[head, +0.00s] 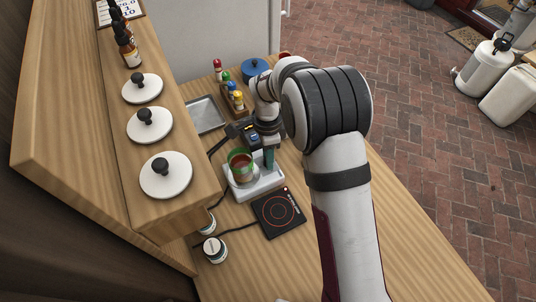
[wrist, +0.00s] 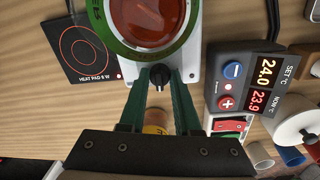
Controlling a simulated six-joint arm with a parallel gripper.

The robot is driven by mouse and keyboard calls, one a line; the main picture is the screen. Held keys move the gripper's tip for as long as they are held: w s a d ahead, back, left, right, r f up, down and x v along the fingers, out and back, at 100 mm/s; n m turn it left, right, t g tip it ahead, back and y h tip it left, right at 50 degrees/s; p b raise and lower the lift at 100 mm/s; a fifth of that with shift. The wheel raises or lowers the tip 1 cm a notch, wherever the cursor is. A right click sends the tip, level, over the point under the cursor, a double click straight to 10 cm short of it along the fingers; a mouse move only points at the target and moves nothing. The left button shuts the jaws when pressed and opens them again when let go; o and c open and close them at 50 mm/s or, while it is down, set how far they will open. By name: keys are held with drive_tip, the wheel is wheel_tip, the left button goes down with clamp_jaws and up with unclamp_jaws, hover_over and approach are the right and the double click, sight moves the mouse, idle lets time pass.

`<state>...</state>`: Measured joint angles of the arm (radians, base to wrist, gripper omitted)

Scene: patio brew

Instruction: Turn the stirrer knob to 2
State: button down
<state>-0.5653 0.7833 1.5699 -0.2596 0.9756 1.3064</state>
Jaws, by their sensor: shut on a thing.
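The stirrer (head: 265,187) is a white box on the wooden bench, with a green-banded jar of red-brown liquid (head: 240,166) on it. In the wrist view, the stirrer (wrist: 193,60) shows its black knob (wrist: 160,74) at the near edge. My gripper (wrist: 160,82) has its two green fingers closed on either side of the knob. In the head view, my gripper (head: 268,158) reaches down to the stirrer beside the jar; the knob is hidden there. A small light mark shows on the knob, but I cannot read its setting.
A black heat pad (head: 279,213) lies in front of the stirrer. A controller (wrist: 243,82) reading 24.0 and 23.9 stands close on the other side. A rack of colour-capped bottles (head: 236,100) and a metal tray (head: 205,115) are behind. White lids sit on the raised shelf (head: 110,115).

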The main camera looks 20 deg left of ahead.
drive_tip(key=c, duration=0.6)
unclamp_jaws()
drive_tip(key=r, duration=1.6)
drive_tip(key=shift+w+a, duration=0.2)
drive_tip(key=shift+w, duration=0.1)
drive_tip(key=shift+f, duration=0.1)
drive_tip(key=s+d+r+n, duration=0.1)
drive_tip(key=s+d+r, duration=0.15)
drive_tip(key=d, duration=0.25)
drive_tip(key=s+d+r+n, duration=0.1)
drive_tip(key=s+d+r, duration=0.15)
drive_tip(key=d, duration=0.25)
drive_tip(key=s+d+f+n, duration=0.1)
drive_tip(key=s+d, duration=0.2)
drive_tip(key=s, duration=0.3)
drive_tip(key=s+d+f+n+y, duration=0.1)
drive_tip(key=s+d, duration=0.3)
drive_tip(key=s, duration=0.3)
drive_tip(key=s+d+f+n+y, duration=0.1)
drive_tip(key=s+d+f, duration=0.1)
drive_tip(key=s, duration=0.5)
drive_tip(key=shift+d+n, duration=0.4)
drive_tip(key=shift+d, duration=0.45)
